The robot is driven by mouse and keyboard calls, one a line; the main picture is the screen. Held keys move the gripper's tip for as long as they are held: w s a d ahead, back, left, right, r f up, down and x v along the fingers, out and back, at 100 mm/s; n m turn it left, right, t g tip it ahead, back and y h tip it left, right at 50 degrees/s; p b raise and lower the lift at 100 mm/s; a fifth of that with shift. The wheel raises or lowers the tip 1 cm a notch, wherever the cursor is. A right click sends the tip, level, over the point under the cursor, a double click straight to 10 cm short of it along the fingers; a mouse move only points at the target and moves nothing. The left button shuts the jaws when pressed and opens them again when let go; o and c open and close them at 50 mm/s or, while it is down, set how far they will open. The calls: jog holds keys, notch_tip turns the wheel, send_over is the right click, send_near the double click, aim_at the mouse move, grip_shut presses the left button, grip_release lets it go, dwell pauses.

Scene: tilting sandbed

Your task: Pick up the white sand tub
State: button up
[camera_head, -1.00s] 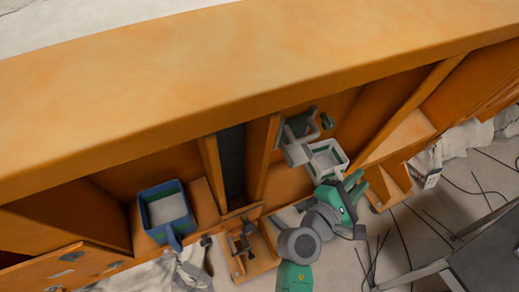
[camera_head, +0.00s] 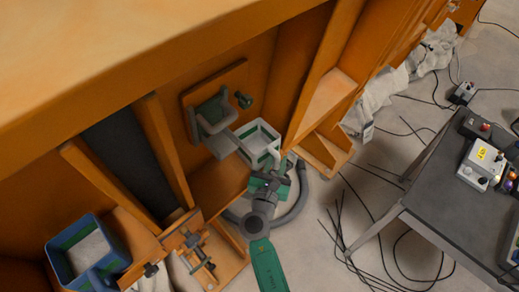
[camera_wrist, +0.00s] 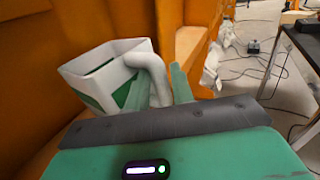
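The white sand tub (camera_head: 258,140) is an open square box with green on its sides. In the head view it sits against the orange frame, beside a grey-green bracket (camera_head: 212,115). It also shows at the upper left of the wrist view (camera_wrist: 95,68), with its thick curved handle (camera_wrist: 150,68) towards me. My gripper (camera_head: 272,172) is just below the tub in the head view. In the wrist view its two green fingers (camera_wrist: 160,90) stand on either side of the handle's lower part. Whether they press on it is unclear, and the handle's lower end is partly hidden.
A blue tub (camera_head: 88,252) with pale contents stands at lower left. Orange partitions (camera_head: 325,75) flank the white tub. A dark table (camera_head: 440,185) with control boxes (camera_head: 483,165) is at right. Black cables cross the floor; crumpled white cloth (camera_head: 390,90) lies along the frame.

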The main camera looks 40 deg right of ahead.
jog(key=shift+w+d+f, duration=0.1)
jog(key=shift+w+d, duration=0.1)
jog(key=shift+d, duration=0.15)
grip_shut()
